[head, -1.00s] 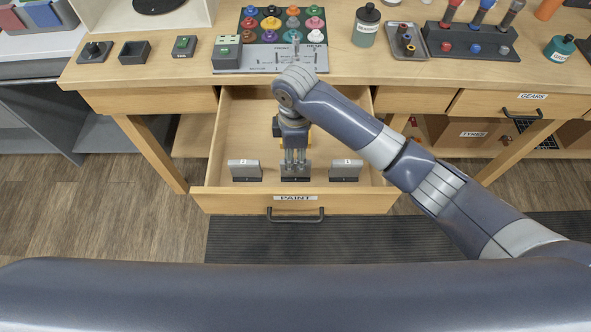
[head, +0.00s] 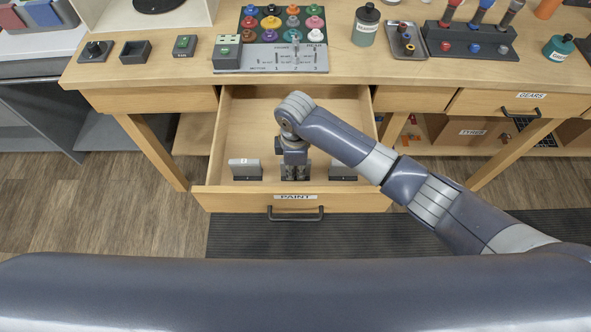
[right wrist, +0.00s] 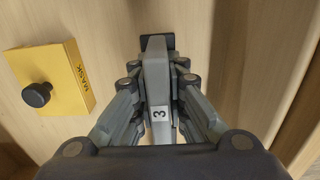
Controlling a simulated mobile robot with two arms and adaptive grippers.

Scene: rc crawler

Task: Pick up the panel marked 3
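The panel marked 3 (right wrist: 156,95) is a grey slab with a white "3" label, standing between the two fingers of my right gripper (right wrist: 158,72) in the right wrist view. The fingers lie close along both of its sides and look shut on it. A dark piece (right wrist: 165,40) shows at its far end. In the head view my right gripper (head: 295,172) points down inside the open PAINT drawer (head: 235,202) and hides most of this panel. My left gripper is not in view.
Similar grey panels stand left (head: 245,169) and right (head: 343,171) of my right gripper in the drawer. A yellow MASK block (right wrist: 50,78) with a black knob lies beside it in the right wrist view. The worktop (head: 150,78) above holds paint pots and tools.

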